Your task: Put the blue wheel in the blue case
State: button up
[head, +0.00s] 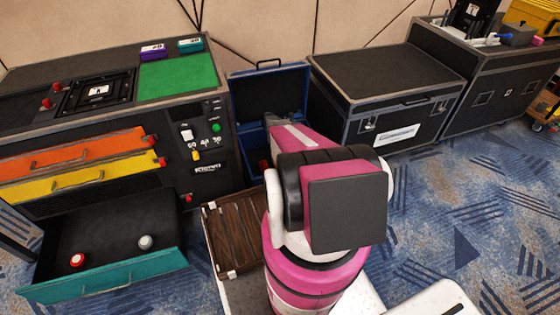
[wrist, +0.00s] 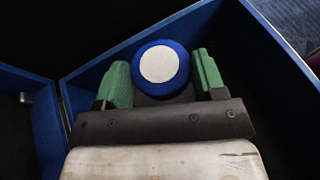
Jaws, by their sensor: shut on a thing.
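The blue case (head: 233,97) stands open on the floor beside the control cabinet, its lid raised at the back. Its blue walls (wrist: 48,130) surround my gripper in the wrist view. My gripper (wrist: 162,82) has green fingers and is shut on the blue wheel (wrist: 160,64), a round blue piece with a white disc on its face. The wheel is within the case's walls; I cannot tell whether it touches the dark bottom. In the head view my pink arm hides the wheel, the gripper and much of the case's inside.
An open teal drawer (head: 105,284) at left holds a red wheel (head: 77,260) and a grey one (head: 146,242). A brown slatted crate (head: 238,232) stands in front of the case. A closed black case (head: 385,75) stands close at right. Carpet at right is clear.

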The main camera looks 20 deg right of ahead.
jog(key=f, duration=1.3)
jog(key=shift+w+f, duration=0.2)
jog(key=shift+w, duration=0.05)
jog(key=shift+s+f, duration=0.1)
jog(key=shift+f, duration=2.05)
jog(key=shift+f, duration=0.1)
jog(key=o, duration=1)
jog(key=v, duration=1.2)
